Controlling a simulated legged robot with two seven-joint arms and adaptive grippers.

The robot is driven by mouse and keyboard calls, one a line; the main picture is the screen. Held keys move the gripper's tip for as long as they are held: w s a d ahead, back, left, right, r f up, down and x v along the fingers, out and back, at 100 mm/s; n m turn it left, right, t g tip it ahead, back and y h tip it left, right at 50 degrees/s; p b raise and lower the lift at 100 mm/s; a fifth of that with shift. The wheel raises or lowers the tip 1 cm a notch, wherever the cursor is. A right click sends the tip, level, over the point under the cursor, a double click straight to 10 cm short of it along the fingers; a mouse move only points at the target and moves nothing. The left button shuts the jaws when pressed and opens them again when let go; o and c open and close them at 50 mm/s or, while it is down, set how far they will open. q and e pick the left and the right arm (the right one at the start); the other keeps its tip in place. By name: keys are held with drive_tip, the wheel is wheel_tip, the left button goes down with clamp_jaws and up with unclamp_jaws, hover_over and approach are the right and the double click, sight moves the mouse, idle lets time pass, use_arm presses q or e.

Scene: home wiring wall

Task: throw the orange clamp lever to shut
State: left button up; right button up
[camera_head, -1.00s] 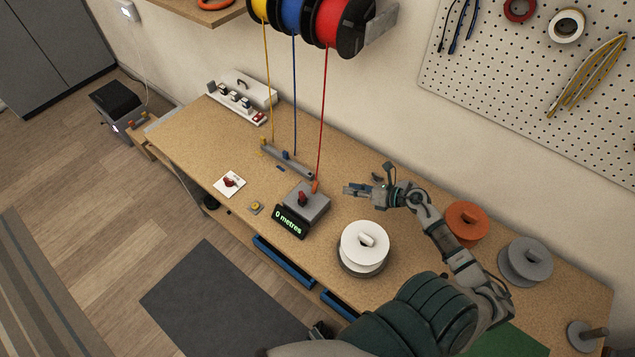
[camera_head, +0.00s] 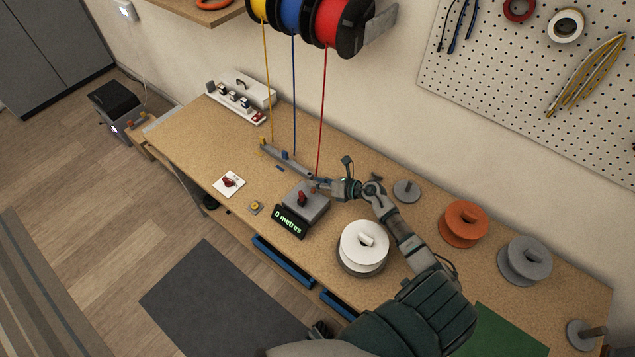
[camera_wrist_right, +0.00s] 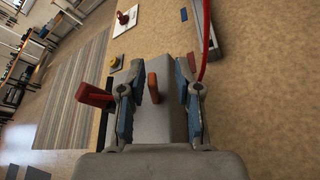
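The orange clamp lever (camera_wrist_right: 153,87) stands up from the grey measuring box (camera_wrist_right: 168,70) in the right wrist view. My right gripper (camera_wrist_right: 160,98) is open around it, one finger on each side, with a gap visible to each finger. In the head view my right gripper (camera_head: 318,184) is at the back right edge of the grey box (camera_head: 312,207) and hides the orange lever. A red lever (camera_head: 302,199) on the box also shows left of the fingers in the right wrist view (camera_wrist_right: 93,95). My left gripper is not in view.
The red wire (camera_head: 322,110) hangs from its spool to beside my right gripper. A "0 metres" display (camera_head: 289,222) fronts the box. A white spool (camera_head: 364,243) stands close by at the front right. An orange spool (camera_head: 464,222) stands further right.

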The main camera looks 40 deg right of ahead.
sight(312, 193)
drive_tip(key=shift+a+r, duration=0.1)
drive_tip(key=shift+a, duration=0.2)
clamp_jaws()
drive_tip(key=shift+a, duration=0.15)
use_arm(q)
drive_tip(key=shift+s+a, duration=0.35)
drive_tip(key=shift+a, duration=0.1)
use_arm(e)
drive_tip(key=shift+r, duration=0.1)
